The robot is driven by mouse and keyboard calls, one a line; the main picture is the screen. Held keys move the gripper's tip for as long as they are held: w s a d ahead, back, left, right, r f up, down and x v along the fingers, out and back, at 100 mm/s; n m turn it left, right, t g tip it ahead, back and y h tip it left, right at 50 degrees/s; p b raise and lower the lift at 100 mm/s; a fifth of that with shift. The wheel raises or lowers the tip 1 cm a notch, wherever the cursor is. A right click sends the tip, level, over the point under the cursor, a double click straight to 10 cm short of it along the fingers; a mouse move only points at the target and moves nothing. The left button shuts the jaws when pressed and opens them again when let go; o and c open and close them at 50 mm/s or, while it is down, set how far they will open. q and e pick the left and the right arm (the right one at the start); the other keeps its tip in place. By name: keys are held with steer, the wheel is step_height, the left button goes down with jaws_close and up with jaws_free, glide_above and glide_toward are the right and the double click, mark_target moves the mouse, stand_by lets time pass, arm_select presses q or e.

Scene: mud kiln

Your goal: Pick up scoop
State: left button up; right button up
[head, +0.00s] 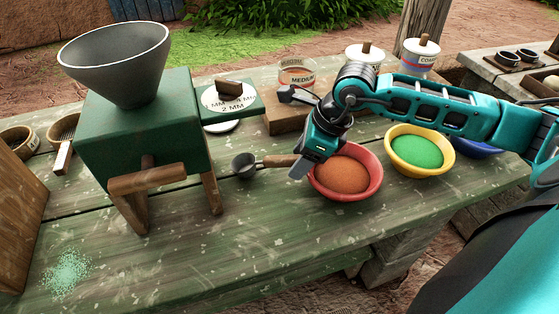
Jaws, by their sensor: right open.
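The scoop (243,165) lies on the green-painted wooden table, with a small dark metal bowl at its left and a short wooden handle (279,161) pointing right. My right gripper (289,135) is open and empty, with its fingers spread apart and pointing left. Its near finger is close to the end of the scoop's handle and overlaps it in the picture. I cannot tell whether they touch. My left gripper is not in view.
A green mill (140,135) with a grey funnel (115,60) stands left of the scoop. Bowls of orange powder (341,176) and green powder (416,151) stand to the right. Lidded jars (420,56) stand behind. The table front is mostly clear, with spilled green powder (67,272) at left.

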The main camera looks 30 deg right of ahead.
steer(key=shift+x, duration=0.9)
steer(key=shift+c, duration=0.3)
jaws_close()
